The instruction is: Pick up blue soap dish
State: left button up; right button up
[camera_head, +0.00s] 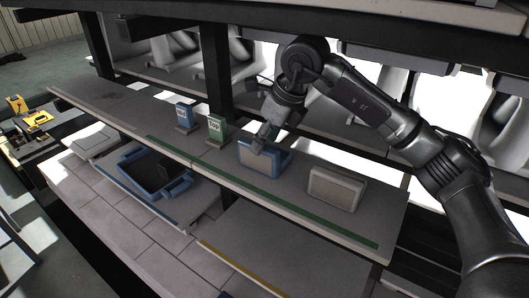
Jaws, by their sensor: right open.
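The blue soap dish (262,164) stands on edge on the grey shelf, in the middle of the view. It has a pale front face and a blue rim. My right gripper (259,146) is open and points down at its upper edge, hiding part of it. I cannot tell whether the fingers touch the dish or straddle its edge. My left gripper is not in view.
A beige dish (335,188) stands to the right on the same shelf (225,169). A blue sign (184,115) and a green sign (216,128) stand to the left. A blue tray (140,178) with a dark item sits lower down. Dark posts and an upper beam frame the shelf.

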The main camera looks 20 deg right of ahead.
jog(key=p+x, duration=0.1)
jog(key=x, duration=0.3)
jog(key=shift+w+a, duration=0.1)
jog(key=shift+w+f, duration=0.1)
jog(key=shift+f, duration=0.35)
jog(key=shift+f, duration=0.1)
grip_shut()
